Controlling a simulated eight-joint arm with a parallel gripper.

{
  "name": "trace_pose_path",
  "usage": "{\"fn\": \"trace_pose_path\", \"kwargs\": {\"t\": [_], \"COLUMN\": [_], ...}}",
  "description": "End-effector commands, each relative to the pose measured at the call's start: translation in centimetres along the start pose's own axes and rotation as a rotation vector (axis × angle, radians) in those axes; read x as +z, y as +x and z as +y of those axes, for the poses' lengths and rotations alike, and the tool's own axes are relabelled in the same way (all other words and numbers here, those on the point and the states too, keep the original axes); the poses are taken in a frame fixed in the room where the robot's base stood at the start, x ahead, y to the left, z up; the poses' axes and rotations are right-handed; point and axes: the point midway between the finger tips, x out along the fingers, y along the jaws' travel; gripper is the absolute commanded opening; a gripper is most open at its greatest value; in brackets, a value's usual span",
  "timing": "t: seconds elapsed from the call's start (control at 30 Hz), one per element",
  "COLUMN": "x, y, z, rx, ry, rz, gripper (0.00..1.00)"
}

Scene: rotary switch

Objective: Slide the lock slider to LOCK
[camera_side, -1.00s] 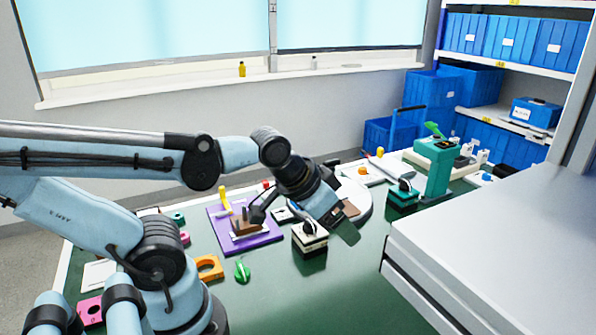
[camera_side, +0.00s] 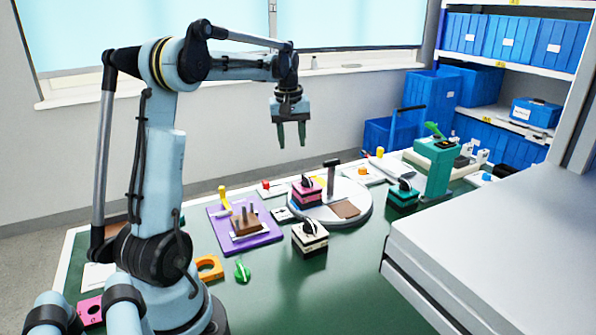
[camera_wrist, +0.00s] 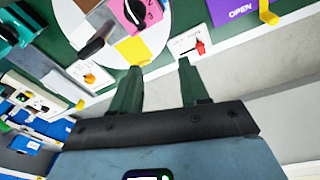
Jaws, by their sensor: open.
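My gripper (camera_side: 290,135) hangs high above the back of the green table in the side view, fingers down, open and empty. In the wrist view its two green fingers (camera_wrist: 158,72) are apart. No part is clearly labelled LOCK, so I cannot tell for certain which is the lock slider. A purple board (camera_side: 262,240) carries a yellow handle (camera_side: 223,197) and a brown block (camera_side: 246,224). The wrist view shows part of this board, reading OPEN (camera_wrist: 240,12). A small white plate (camera_wrist: 186,45) with a red knob (camera_wrist: 200,47) is beside it. The gripper touches none of these.
A white round base (camera_side: 358,209) bears a pink switch box (camera_side: 306,192). A white-and-black switch box (camera_side: 310,240) stands in front, a teal one (camera_side: 403,195) to the right. An orange ring (camera_side: 208,268) and green piece (camera_side: 242,270) lie near my base. The front-middle table is clear.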

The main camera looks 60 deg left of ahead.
Motion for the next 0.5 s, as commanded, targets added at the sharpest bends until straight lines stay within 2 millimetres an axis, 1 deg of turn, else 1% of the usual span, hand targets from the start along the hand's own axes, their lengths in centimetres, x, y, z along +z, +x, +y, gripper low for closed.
{"fn": "trace_pose_path", "kwargs": {"t": [0.03, 0.1, 0.2, 0.33, 0.5], "x": [-1.9, -3.7, -5.6, -6.9, -7.3], "y": [0.8, 1.6, 2.8, 3.7, 4.5], "z": [-1.4, -3.1, -5.2, -7.0, -7.7], "rx": [-0.017, -0.038, -0.062, -0.080, -0.087], "ry": [-0.068, -0.150, -0.246, -0.320, -0.346], "rz": [-0.018, -0.044, -0.074, -0.098, -0.107], "gripper": [0.45, 0.45, 0.45, 0.45, 0.45]}}
